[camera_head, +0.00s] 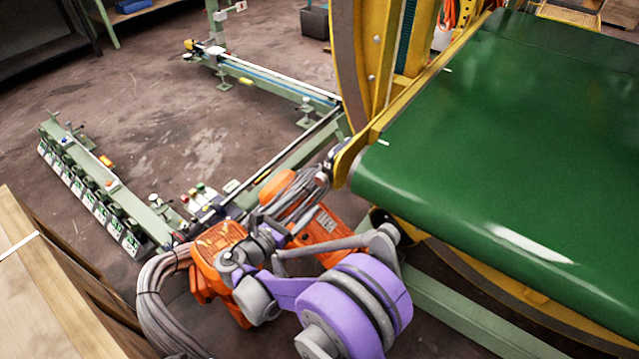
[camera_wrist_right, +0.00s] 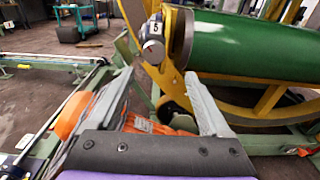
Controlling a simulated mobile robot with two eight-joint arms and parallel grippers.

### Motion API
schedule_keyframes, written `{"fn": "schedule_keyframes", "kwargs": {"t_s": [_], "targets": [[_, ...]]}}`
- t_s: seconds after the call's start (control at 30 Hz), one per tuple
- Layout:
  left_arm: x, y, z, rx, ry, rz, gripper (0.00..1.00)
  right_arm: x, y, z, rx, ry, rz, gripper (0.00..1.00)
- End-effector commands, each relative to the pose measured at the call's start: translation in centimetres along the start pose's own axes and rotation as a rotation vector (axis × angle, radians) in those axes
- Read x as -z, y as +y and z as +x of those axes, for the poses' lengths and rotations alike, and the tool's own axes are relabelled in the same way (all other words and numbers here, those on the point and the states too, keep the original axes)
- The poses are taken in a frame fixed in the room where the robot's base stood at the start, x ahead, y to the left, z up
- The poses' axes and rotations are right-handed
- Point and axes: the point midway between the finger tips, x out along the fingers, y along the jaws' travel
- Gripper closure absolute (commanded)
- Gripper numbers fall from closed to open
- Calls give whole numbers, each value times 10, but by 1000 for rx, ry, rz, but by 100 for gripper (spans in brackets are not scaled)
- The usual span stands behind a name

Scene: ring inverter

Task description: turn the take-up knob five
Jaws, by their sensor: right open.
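In the right wrist view, my right gripper (camera_wrist_right: 161,75) is open. Its two grey fingers spread either side of the view below the knob, and nothing is between their tips. The fingers appear apart from the knob; the exact gap is unclear. My left gripper is not in view.
The wide green belt (camera_head: 500,130) fills the right side. Orange machinery (camera_head: 325,225) with grey cable bundles lies close under the right arm. A pale green rail frame (camera_head: 270,80) stands beyond. A wooden crate (camera_head: 50,300) is at lower left. Open floor (camera_head: 190,130) lies between.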

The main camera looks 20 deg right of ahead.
Motion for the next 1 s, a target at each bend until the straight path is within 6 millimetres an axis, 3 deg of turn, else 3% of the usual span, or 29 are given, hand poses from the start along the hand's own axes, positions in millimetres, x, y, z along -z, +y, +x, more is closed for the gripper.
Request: {"fn": "schedule_keyframes", "kwargs": {"t_s": [0.17, 0.7, 1.0], "targets": [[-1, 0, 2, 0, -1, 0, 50, 3, 11, -5, -9, -58, -57, 18], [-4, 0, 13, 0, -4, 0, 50, -2, 11, 84, -8, -58, -56, 18], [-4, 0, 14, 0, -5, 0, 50, -3, 12, 100, -10, -57, -55, 18]]}}
